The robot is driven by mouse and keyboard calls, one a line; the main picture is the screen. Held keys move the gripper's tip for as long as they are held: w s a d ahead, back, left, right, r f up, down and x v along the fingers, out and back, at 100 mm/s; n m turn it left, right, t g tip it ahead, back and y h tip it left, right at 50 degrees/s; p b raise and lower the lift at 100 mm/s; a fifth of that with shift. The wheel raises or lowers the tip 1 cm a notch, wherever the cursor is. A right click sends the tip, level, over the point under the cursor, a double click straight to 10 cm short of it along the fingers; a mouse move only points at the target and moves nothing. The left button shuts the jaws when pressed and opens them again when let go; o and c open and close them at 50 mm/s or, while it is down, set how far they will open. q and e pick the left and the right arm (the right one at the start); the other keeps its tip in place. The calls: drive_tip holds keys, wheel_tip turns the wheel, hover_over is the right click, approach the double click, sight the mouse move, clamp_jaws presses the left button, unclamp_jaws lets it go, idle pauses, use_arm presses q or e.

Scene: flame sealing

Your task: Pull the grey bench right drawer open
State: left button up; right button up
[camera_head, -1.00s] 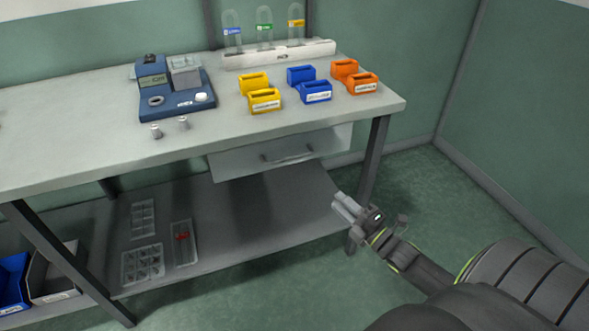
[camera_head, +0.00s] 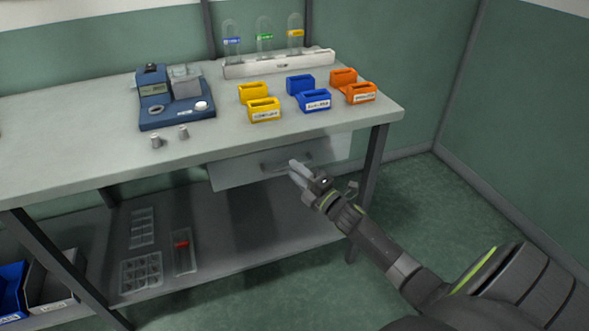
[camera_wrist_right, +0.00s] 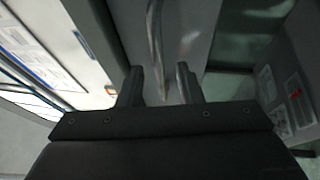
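The grey bench's right drawer (camera_head: 232,172) is under the tabletop, its front showing a horizontal bar handle (camera_head: 274,165). The drawer front looks shut or nearly so; I cannot tell exactly. My right gripper (camera_head: 297,169) is in front of the drawer at the handle's right end and hides part of it. In the right wrist view, the two fingers (camera_wrist_right: 160,84) are apart, with the handle (camera_wrist_right: 156,40) running ahead of the gap between them. The handle does not look gripped. My left gripper is not in view.
The tabletop (camera_head: 60,150) above bears a blue device (camera_head: 176,100), yellow, blue and orange holders (camera_head: 314,100), and a white rack (camera_head: 280,63) with tubes. A bench leg (camera_head: 373,160) stands right of the drawer. The lower shelf (camera_head: 240,240) holds clear trays (camera_head: 142,270).

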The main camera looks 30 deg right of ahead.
drive_tip(key=shift+w+a+r, duration=0.1)
drive_tip(key=shift+w, duration=0.55)
clamp_jaws()
